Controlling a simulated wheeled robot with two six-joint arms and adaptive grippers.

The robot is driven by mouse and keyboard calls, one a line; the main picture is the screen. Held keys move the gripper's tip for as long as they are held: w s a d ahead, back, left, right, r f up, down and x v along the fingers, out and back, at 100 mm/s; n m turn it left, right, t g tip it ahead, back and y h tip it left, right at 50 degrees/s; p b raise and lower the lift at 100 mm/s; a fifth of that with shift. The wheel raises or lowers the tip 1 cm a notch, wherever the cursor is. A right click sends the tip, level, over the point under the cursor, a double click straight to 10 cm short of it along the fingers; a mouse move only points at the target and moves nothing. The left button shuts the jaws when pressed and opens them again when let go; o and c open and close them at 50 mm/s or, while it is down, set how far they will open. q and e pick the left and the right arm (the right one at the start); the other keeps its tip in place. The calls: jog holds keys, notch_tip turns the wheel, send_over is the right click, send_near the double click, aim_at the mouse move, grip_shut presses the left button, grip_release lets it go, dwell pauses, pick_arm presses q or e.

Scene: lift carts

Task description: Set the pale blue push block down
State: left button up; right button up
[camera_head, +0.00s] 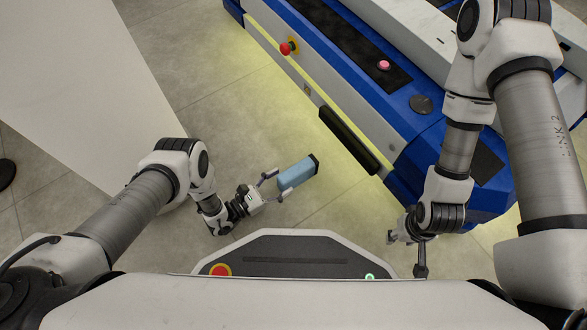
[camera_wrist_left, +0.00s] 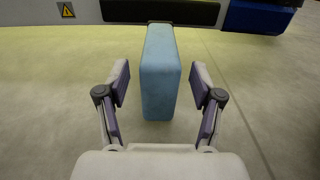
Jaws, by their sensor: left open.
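The pale blue push block (camera_head: 297,174) is a box with a black end, to the right of my left gripper (camera_head: 275,186) in the head view. In the left wrist view the block (camera_wrist_left: 160,75) stands centred between the fingers of my left gripper (camera_wrist_left: 160,90). The fingers are open, with a visible gap on each side of the block. I cannot tell whether the block's underside rests on anything. My right gripper (camera_head: 406,254) is near the bottom right of the head view, with its fingers spread and nothing between them.
A blue and white lift cart (camera_head: 395,130) with a black bumper (camera_head: 348,140) and a red button (camera_head: 286,48) fills the upper right. A pale flat surface (camera_head: 70,80) lies at upper left. Grey tiled floor (camera_head: 225,100) is clear between them.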

pick_arm(q)
jog(key=p+v, duration=0.1)
jog(key=v, duration=0.4)
jog(key=shift+s+a, duration=0.2)
jog(key=shift+a, duration=0.05)
